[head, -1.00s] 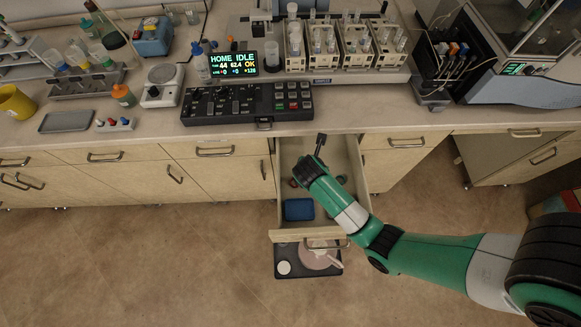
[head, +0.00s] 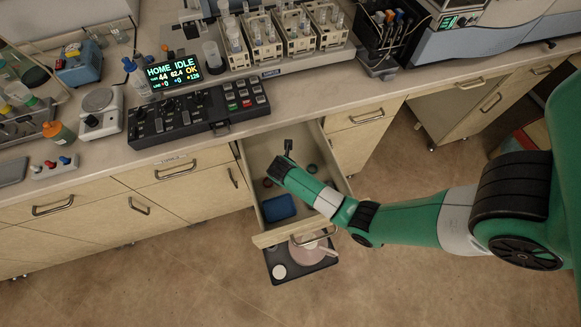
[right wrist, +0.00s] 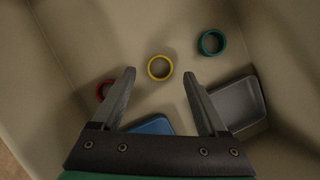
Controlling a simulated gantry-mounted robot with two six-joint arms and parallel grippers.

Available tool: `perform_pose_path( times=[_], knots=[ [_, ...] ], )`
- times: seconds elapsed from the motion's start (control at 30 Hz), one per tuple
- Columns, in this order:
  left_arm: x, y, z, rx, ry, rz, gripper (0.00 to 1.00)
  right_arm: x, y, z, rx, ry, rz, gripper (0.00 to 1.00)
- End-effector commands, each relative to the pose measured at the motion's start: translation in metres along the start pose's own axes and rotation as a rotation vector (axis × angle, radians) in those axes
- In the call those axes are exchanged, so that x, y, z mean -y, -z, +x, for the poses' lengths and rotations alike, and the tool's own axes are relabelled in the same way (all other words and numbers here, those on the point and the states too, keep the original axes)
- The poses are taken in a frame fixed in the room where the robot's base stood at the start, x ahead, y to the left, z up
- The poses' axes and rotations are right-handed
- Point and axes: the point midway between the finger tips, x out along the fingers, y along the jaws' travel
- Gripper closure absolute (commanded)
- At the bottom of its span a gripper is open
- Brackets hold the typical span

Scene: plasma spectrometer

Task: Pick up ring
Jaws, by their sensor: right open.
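Several rings lie on the floor of the open drawer (head: 266,151). In the right wrist view a yellow ring (right wrist: 160,68) lies just beyond the gap between my fingertips, a green ring (right wrist: 212,43) lies farther right, and a red ring (right wrist: 104,90) is partly hidden behind the left finger. In the head view the red ring (head: 267,182) and green ring (head: 312,168) show beside my arm, and the yellow one is hidden. My right gripper (right wrist: 158,75) is open and empty above the drawer floor. My left gripper is not in view.
A blue tray (head: 278,208) sits in the drawer's front, and a grey tray (right wrist: 239,103) shows in the right wrist view. The drawer walls surround the gripper. A dark tray (head: 300,262) with a pinkish item is below the drawer front. The bench (head: 340,92) is above.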

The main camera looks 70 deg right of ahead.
Motion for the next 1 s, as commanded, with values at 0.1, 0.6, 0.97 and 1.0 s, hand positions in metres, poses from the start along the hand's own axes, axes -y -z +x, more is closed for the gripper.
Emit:
perform_pose_path(
  times=[0.1, 0.6, 0.97, 1.0],
  knots=[
    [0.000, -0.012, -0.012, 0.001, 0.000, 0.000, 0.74, 0.000, 0.002, 0.024, -0.001, 0.001, 0.001, 0.24],
    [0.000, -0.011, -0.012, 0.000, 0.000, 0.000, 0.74, 0.000, 0.000, 0.026, 0.000, 0.000, 0.000, 0.62],
    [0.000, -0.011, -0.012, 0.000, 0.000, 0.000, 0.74, 0.000, 0.001, 0.026, 0.000, 0.000, 0.000, 1.00],
    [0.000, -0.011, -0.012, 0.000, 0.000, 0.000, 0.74, 0.000, 0.001, 0.026, 0.000, 0.000, 0.000, 1.00]
  ],
)
